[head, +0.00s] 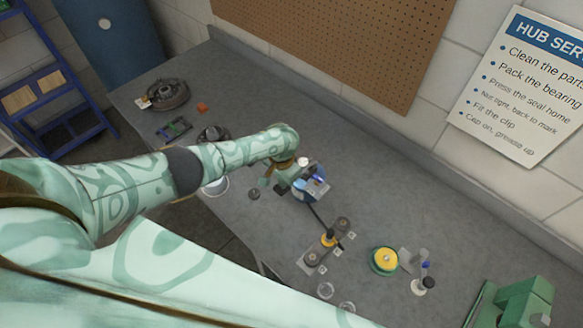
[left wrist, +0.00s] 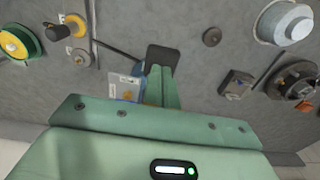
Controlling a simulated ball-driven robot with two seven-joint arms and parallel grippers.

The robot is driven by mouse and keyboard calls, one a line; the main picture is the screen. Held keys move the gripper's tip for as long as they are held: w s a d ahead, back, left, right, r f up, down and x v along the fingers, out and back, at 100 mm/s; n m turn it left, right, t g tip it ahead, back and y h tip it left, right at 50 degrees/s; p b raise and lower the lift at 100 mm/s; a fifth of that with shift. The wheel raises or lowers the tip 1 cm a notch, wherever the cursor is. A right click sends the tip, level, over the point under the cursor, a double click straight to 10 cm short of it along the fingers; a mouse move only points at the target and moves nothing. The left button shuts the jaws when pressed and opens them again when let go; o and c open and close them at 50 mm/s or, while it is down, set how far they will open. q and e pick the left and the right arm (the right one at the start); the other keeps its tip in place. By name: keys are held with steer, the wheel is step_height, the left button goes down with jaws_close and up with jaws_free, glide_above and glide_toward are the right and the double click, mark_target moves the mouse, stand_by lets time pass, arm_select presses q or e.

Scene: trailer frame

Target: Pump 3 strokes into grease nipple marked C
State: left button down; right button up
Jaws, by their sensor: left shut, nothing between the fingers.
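My left gripper (head: 298,186) is over the middle of the grey bench, partly hidden by its own wrist. In the left wrist view its green fingers (left wrist: 162,72) are together with nothing between them. A blue and white box-like device (head: 314,184) is right beside the fingers; in the left wrist view it shows as a pale labelled box (left wrist: 124,88). A thin dark rod or hose (head: 320,217) runs from near it toward a yellow and black part (head: 328,238) among small round fittings (head: 312,258) with white tags. I cannot read which tag is C. My right gripper is out of view.
A green and yellow disc (head: 384,260) and small bottles (head: 422,286) stand right of the fittings. A green machine (head: 520,302) is at the lower right. Hub parts (head: 167,95) lie at the far left. The bench's back right is clear, below a pegboard (head: 340,40).

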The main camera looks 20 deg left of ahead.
arm_select(q)
step_height(320, 180, up, 3)
steer(key=shift+w+d+r+p, duration=0.1)
steer(key=shift+w+p, duration=0.05)
steer(key=shift+p, duration=1.05)
steer(key=shift+r, duration=1.2)
steer(key=shift+w+r, duration=0.2)
steer(key=shift+r, duration=1.25)
